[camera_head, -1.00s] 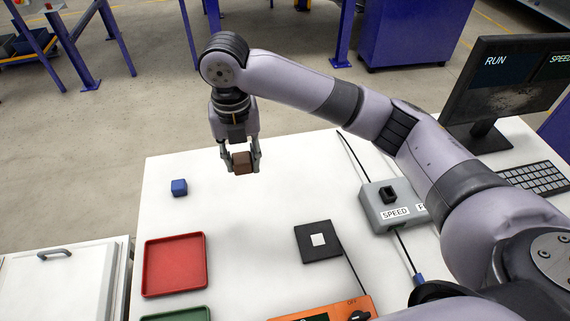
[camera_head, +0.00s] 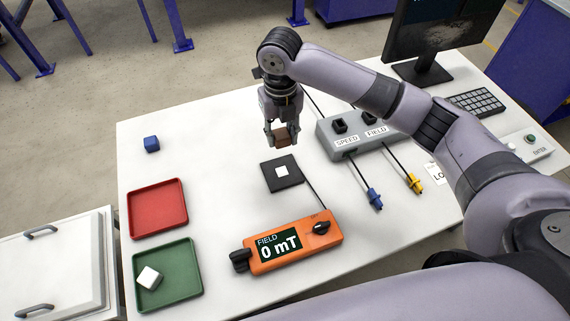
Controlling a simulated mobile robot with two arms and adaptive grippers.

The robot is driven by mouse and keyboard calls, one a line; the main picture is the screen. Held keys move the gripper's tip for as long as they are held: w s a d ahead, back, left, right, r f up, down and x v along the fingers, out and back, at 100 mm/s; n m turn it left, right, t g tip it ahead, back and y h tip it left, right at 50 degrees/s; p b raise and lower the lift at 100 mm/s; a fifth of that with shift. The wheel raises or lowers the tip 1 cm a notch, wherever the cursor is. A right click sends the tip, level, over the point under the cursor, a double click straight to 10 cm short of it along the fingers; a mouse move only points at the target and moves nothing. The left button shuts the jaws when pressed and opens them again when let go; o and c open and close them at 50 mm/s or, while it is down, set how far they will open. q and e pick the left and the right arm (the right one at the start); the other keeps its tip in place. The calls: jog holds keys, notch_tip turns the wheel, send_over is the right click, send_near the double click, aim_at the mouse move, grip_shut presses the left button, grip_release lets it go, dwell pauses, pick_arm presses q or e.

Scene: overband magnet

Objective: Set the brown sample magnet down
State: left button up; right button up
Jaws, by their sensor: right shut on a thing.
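The brown sample magnet (camera_head: 282,137) is a small brown block. My right gripper (camera_head: 283,141) is shut on it and points down over the white table. The magnet looks raised above the table, just behind the black square pad (camera_head: 269,178) with a white centre; the exact height is hard to tell. My left gripper is not in view.
A blue cube (camera_head: 151,144), a red tray (camera_head: 183,207) and a green tray (camera_head: 190,284) holding a white block (camera_head: 149,278) are at left. An orange field meter (camera_head: 257,265) reads 0 mT. A grey SPEED/FIELD box (camera_head: 331,155) stands right of the gripper.

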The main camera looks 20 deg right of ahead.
send_over(282, 171)
notch_tip(282, 171, down, 8)
jog(key=shift+r, duration=0.2)
jog(key=shift+f, duration=1)
notch_tip(282, 171, down, 3)
jog(key=shift+f, duration=0.1)
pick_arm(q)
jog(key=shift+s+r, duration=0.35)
pick_arm(e)
jog(key=shift+f, duration=0.15)
jog(key=o, duration=1.2)
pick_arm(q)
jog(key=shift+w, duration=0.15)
